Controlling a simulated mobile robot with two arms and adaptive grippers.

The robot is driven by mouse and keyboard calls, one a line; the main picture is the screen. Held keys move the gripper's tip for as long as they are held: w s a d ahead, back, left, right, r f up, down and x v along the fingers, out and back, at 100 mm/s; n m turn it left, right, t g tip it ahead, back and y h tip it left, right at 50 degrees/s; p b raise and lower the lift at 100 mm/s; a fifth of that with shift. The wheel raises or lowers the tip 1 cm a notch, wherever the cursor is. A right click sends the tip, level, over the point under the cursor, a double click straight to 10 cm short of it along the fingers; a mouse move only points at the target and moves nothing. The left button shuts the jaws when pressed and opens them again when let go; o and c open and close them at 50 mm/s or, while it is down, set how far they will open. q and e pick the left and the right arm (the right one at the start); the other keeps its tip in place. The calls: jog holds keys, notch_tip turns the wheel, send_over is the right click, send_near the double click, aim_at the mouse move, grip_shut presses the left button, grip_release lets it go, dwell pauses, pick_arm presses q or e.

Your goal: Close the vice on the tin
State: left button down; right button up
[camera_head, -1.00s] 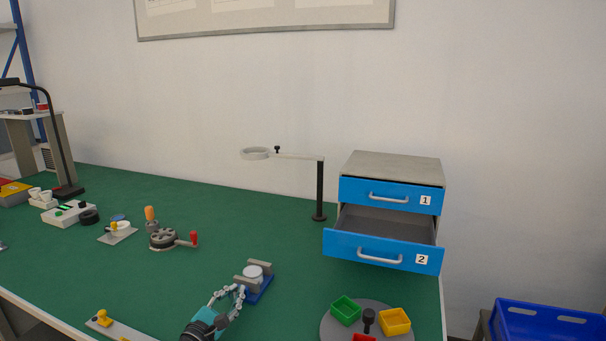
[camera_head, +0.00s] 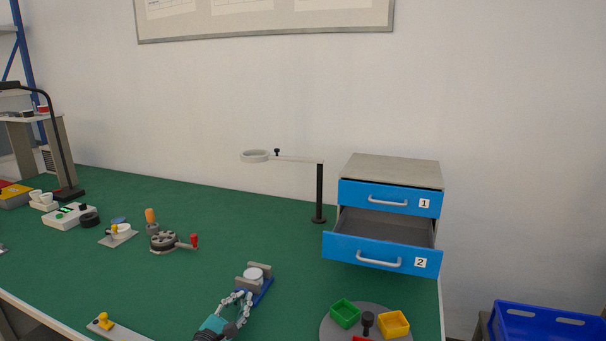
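The vice (camera_head: 267,286) has a blue base and two grey jaws and stands on the green bench, in front of the drawer cabinet. The tin (camera_head: 253,273), a pale round piece, sits between the jaws. Whether both jaws touch it is too small to tell. My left gripper (camera_head: 246,294) is at the near side of the vice, close to the near jaw. Its fingertips come together and look shut, with nothing visible between them. Contact with the vice cannot be told. My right gripper is not in view.
The cabinet's lower drawer (camera_head: 381,254) is pulled out. A round grey tray with green (camera_head: 345,313) and yellow (camera_head: 393,324) bins is right of my gripper. A magnifier stand (camera_head: 319,195) is behind. A red-handled crank device (camera_head: 163,242) is left; green bench between is clear.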

pick_arm(q)
jog(key=shift+s+f, duration=0.1)
jog(key=shift+f, duration=0.35)
jog(key=shift+d+r+p, duration=0.15)
jog(key=shift+p, duration=0.3)
jog(key=shift+p+v, duration=0.7)
jog(key=shift+v, duration=2.3)
jog(key=shift+d+r, duration=0.1)
jog(key=shift+r, duration=0.05)
jog(key=shift+r, duration=0.1)
